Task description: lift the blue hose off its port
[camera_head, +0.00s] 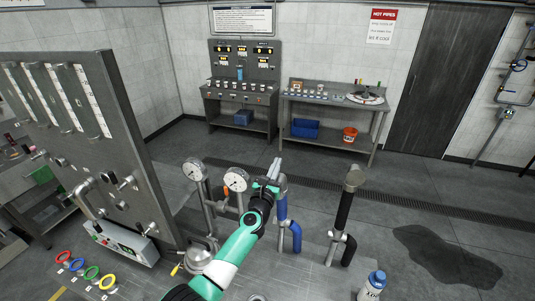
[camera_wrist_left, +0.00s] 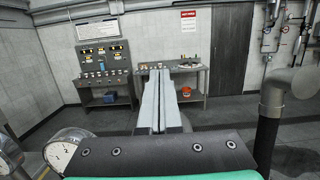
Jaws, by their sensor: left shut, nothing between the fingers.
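The blue hose (camera_head: 282,207) stands upright on the grey deck in the head view, with a bent blue piece (camera_head: 296,238) at its lower right. My left gripper (camera_head: 276,166) is at the hose's upper end and partly covers it; I cannot tell whether they touch. Its two fingers are together with nothing between them, and they also point forward in the left wrist view (camera_wrist_left: 159,95). The blue hose does not show in the left wrist view. The port under the hose is not clear. My right gripper is not in view.
A black hose (camera_head: 344,212) stands right of the blue one, also in the wrist view (camera_wrist_left: 268,125). Two gauges (camera_head: 235,180) (camera_head: 194,170) stand to the left. A tall grey panel (camera_head: 85,140) fills the left. A blue-capped bottle (camera_head: 372,286) is at front right.

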